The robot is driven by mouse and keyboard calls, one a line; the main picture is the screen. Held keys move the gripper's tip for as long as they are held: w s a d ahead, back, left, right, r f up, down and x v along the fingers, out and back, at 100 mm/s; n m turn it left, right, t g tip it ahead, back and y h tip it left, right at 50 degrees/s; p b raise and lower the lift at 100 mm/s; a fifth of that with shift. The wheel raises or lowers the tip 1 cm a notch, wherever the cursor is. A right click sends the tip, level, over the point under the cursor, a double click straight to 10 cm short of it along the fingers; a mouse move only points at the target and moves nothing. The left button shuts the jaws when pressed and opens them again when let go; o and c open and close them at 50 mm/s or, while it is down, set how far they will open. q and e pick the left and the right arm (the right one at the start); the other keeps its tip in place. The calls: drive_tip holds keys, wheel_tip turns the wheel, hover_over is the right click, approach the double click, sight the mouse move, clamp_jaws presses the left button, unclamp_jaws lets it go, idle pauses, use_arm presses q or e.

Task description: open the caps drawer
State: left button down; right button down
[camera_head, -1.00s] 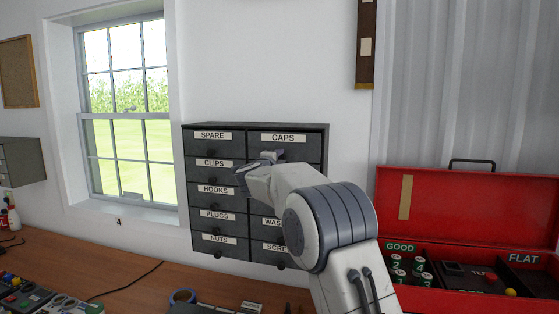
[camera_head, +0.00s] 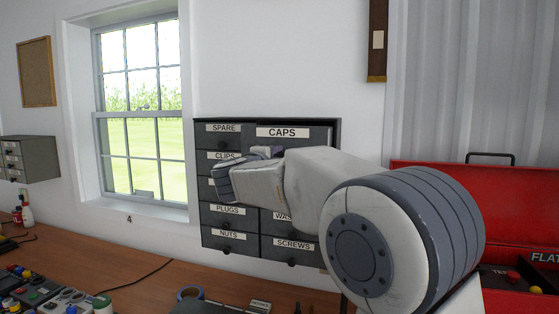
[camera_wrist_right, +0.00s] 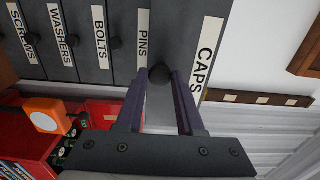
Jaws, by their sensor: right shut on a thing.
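The caps drawer (camera_head: 318,134) is the top right drawer of a dark grey wall cabinet, with a white CAPS label (camera_head: 282,132). Its front stands out from the cabinet, so it is partly open. Its label also shows close up in the right wrist view (camera_wrist_right: 204,55). My right gripper (camera_head: 264,153) is at this drawer's front. In the right wrist view its two fingers (camera_wrist_right: 162,80) are shut on the dark round knob (camera_wrist_right: 160,73). My right arm hides the drawers below. My left gripper is not in view.
The cabinet's other drawers, such as SPARE (camera_head: 223,128) and SCREWS (camera_head: 293,245), look closed. A red toolbox (camera_head: 440,180) stands open at right. A wooden bench (camera_head: 140,275) runs below, with a blue tape roll (camera_head: 190,292) and several devices at left.

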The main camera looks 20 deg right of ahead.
drive_tip(key=c, duration=0.6)
unclamp_jaws()
drive_tip(key=b+v, duration=0.4)
drive_tip(key=v, duration=0.6)
drive_tip(key=shift+s+a, duration=0.2)
